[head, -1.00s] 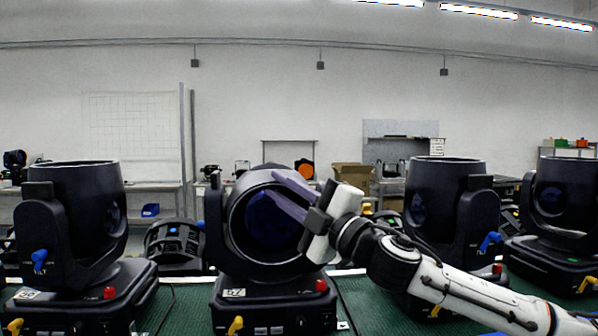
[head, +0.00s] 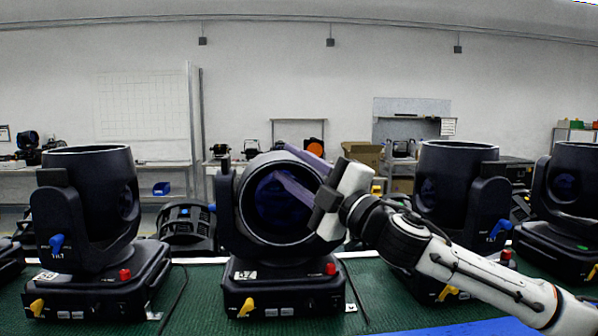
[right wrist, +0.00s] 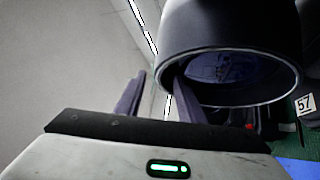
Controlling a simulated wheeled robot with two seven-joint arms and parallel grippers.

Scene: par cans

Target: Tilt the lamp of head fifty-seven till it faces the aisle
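Head fifty-seven (head: 285,285) is the black moving-head lamp in the middle of the head view, with a white "57" label on its base; the label (right wrist: 305,104) also shows in the right wrist view. Its lamp barrel (head: 242,210) has its round open end toward me, with dark bluish glass inside. My right gripper (head: 298,168) is at the barrel's upper right rim, fingers apart. One finger crosses the opening; the other lies outside, above the rim. The right wrist view shows a gap between the fingers and the rim (right wrist: 235,104) beside them. Contact is unclear. My left gripper is not in view.
Similar heads stand to the left (head: 90,195) and right (head: 455,190), lamps pointing up. They share a green-topped surface (head: 200,310). A yellow lever (head: 247,307) and red knob (head: 330,268) are on fifty-seven's base. Benches and boxes line the back wall.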

